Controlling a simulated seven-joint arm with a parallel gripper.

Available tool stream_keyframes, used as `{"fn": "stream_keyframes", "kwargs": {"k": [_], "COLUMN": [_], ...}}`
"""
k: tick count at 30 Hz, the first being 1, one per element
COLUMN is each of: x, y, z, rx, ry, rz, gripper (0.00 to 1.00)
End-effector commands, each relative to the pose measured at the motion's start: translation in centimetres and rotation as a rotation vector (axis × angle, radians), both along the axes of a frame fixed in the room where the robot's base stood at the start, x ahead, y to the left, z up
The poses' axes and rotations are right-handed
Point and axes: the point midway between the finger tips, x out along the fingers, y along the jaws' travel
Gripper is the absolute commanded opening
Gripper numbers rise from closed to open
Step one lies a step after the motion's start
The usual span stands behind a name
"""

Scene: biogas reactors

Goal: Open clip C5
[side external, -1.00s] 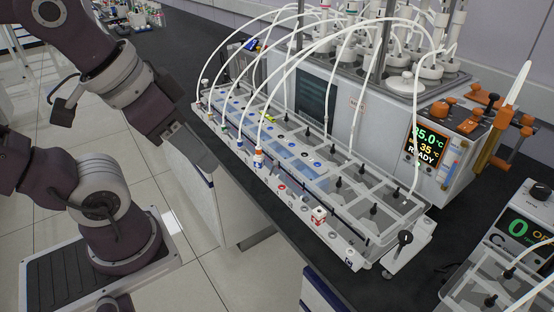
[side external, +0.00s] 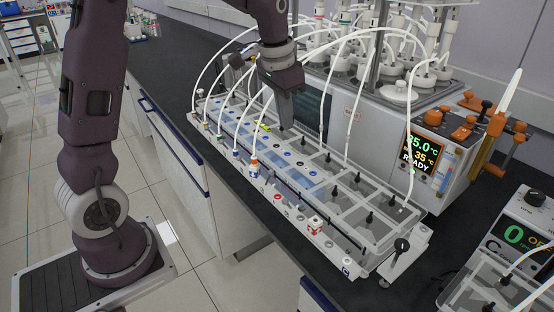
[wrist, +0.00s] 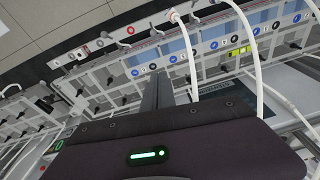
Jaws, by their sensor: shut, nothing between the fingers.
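My gripper (side external: 286,124) is shut and empty, pointing down over the back part of the long clear rack (side external: 352,262) on the bench. In the wrist view its fingers (wrist: 157,78) are together, in front of the rack's rows of blue panels and round markers. I cannot read a C5 label in any view, so I cannot tell which clip is C5. Black-knobbed fittings (side external: 369,217) stand along the rack's right part. White tubes arch over the rack, and one tube (wrist: 257,70) passes to the right of the fingers in the wrist view.
A heating unit with a lit display (side external: 421,154) stands behind the rack, with white-capped vessels above it. Orange clamps (side external: 497,128) are at its right. A second instrument (side external: 520,228) is at the lower right. Bench space (side external: 185,85) is clear at the back left.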

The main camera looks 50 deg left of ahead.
Motion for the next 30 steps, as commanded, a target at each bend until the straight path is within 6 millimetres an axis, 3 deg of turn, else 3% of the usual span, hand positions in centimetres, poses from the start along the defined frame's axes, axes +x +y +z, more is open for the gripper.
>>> {"fn": "stream_keyframes", "kwargs": {"k": [8, 22, 30], "x": [0.0, 1.7, -1.6], "y": [0.0, 0.2, 0.6], "z": [-0.6, -10.1, -11.3], "rx": [0.0, -0.001, 0.0], "ry": [0.001, 0.005, 0.001], "rz": [0.001, 0.0, 0.001], "gripper": [0.0, 0.0, 0.0]}}
